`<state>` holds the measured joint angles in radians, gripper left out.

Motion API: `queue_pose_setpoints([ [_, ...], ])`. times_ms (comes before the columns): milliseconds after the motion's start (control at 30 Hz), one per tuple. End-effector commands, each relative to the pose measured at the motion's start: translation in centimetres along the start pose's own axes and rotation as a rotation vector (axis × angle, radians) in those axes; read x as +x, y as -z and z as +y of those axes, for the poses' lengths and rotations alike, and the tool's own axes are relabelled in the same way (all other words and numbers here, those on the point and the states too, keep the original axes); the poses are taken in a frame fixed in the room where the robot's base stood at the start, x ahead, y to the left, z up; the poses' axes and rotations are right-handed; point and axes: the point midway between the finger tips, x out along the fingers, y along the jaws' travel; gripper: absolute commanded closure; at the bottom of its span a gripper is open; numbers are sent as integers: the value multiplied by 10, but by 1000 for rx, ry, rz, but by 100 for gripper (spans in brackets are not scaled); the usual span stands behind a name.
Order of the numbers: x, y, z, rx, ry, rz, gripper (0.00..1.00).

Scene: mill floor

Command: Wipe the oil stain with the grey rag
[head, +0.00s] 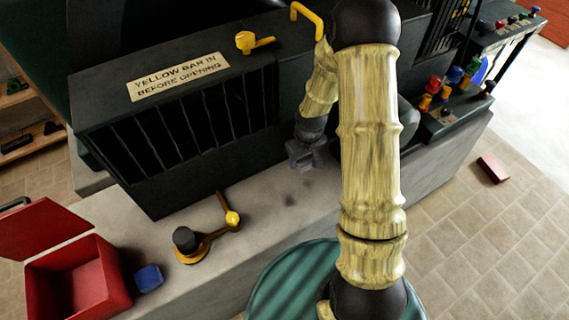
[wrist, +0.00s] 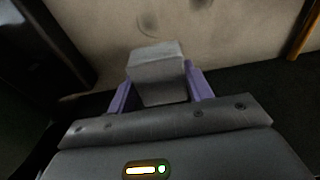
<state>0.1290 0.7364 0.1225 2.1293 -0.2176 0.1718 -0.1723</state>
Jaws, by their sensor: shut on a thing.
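My gripper (head: 306,160) is shut on the grey rag (wrist: 156,62), which looks like a folded, block-shaped pad between the purple fingers in the wrist view. In the head view the gripper hangs over the pale ledge (head: 335,183) beside the dark machine, and the rag is hard to tell from the fingers. A faint dark smudge (wrist: 148,24) shows past the rag in the wrist view. I cannot tell whether the rag touches the ledge.
A yellow crank with a black knob (head: 186,241) stands on the ledge to the left. An open red toolbox (head: 118,270) and a blue block (head: 149,277) are at lower left. The dark machine (head: 240,105) with a yellow handle (head: 256,42) rises behind the ledge.

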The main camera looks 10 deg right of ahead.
Motion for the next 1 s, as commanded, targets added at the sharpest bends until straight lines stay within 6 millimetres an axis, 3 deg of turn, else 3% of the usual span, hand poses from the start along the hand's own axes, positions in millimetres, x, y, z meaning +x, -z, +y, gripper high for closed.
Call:
queue_pose_setpoints([
  [567, -4, 1, 0, 6, 1, 0, 71],
  [1000, -60, 9, -4, 130, 2, -1, 71],
])
